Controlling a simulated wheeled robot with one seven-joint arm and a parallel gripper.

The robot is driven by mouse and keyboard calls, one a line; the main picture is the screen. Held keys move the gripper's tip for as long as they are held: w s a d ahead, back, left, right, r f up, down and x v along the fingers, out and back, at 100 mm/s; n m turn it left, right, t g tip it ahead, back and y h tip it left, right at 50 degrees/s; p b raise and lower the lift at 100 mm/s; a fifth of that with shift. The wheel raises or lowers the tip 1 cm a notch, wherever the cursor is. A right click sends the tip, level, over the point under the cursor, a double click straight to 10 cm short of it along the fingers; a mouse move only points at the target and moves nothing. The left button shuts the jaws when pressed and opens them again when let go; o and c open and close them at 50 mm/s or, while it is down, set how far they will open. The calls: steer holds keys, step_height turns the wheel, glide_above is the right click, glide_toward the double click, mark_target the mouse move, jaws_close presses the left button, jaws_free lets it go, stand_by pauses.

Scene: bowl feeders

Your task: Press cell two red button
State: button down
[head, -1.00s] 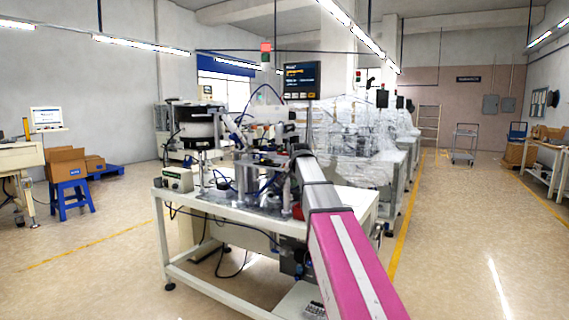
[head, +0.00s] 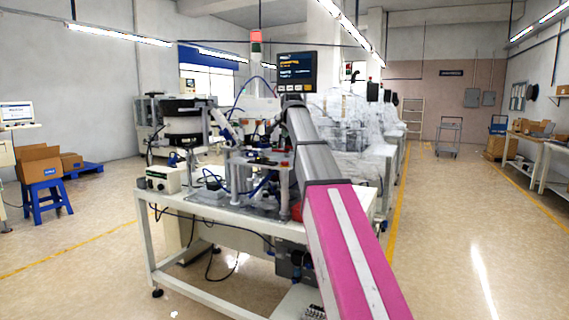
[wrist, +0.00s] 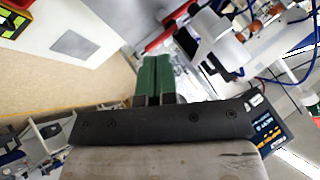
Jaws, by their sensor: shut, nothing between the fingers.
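My gripper (wrist: 158,60) shows in the wrist view as two green fingers held together with nothing between them. In the head view it is hidden behind the end of my arm. A red part (wrist: 168,36) lies just past the fingertips in the wrist view, apart from them as far as I can tell. A red piece (head: 297,210) shows beside my arm on the cell's white table (head: 168,202) in the head view, partly hidden. I cannot tell whether either is the red button.
A monitor (head: 296,70) stands above the cell, close to my arm's end; it also shows in the wrist view (wrist: 267,128). A bowl feeder (head: 182,122) and a control box (head: 163,179) are at the left. Plastic-wrapped machines (head: 345,120) stand behind.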

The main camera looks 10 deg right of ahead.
mark_target(286, 162)
steer(key=shift+f, duration=0.15)
steer(key=shift+f, duration=4.3)
steer(key=shift+f, duration=0.1)
steer(key=shift+f, duration=0.3)
steer(key=shift+f, duration=0.5)
steer(key=shift+r, duration=0.95)
steer(key=shift+r, duration=2.5)
